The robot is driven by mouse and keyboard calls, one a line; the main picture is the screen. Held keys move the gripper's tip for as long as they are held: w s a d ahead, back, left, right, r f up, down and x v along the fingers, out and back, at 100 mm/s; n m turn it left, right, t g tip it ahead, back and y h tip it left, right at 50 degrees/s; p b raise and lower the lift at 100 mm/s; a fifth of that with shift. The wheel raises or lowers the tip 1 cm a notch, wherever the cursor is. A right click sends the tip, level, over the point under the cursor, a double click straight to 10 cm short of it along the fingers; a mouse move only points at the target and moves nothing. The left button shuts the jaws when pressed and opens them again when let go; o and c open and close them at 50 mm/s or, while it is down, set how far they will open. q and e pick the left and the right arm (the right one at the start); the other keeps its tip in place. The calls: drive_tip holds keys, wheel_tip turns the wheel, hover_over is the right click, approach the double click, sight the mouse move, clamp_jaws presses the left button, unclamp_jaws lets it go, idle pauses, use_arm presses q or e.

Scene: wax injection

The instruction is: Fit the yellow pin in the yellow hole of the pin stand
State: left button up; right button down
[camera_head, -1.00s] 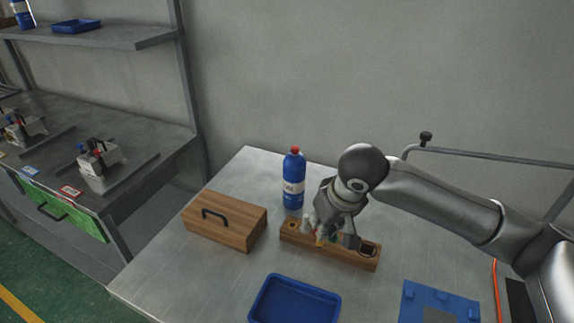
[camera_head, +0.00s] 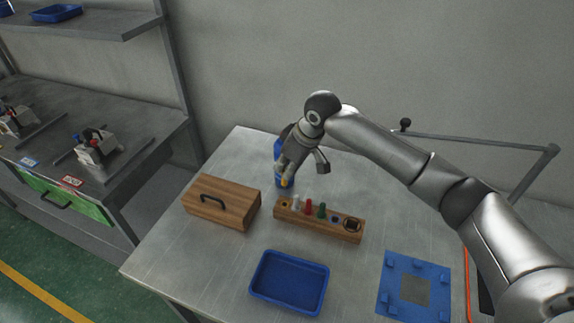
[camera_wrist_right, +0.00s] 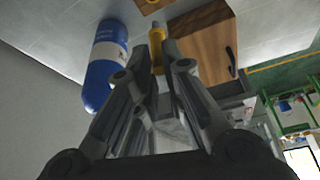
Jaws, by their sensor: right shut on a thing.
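My right gripper (camera_head: 291,176) is shut on the yellow pin (camera_head: 284,182), holding it above the left end of the wooden pin stand (camera_head: 338,231). The pin (camera_wrist_right: 157,42) hangs from the fingertips in the right wrist view, its tip apart from the stand. The stand's leftmost hole (camera_head: 284,204) is empty. White (camera_head: 296,203), red (camera_head: 308,206) and green (camera_head: 321,210) pins stand in the row beside it. In the wrist view, only an end of the stand (camera_wrist_right: 146,6) shows at the top. My left gripper is out of view.
A blue bottle (camera_head: 278,155) stands behind the gripper, partly hidden. A wooden box with a black handle (camera_head: 222,205) is to the left. A blue tray (camera_head: 290,282) lies in front, and a blue plate (camera_head: 432,288) at right.

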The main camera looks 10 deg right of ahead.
sight(286, 182)
drive_tip(key=shift+r+p, duration=0.1)
drive_tip(key=shift+p, duration=0.45)
drive_tip(key=shift+f, duration=0.7)
drive_tip(key=shift+f+b, duration=1)
drive_tip(key=shift+f, duration=1.3)
use_arm(q)
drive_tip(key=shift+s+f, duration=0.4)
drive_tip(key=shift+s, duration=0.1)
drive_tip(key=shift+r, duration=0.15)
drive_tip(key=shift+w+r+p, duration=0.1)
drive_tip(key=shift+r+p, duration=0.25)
drive_tip(key=shift+p, duration=0.2)
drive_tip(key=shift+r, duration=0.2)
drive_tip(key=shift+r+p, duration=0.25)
drive_tip(key=shift+p, duration=0.2)
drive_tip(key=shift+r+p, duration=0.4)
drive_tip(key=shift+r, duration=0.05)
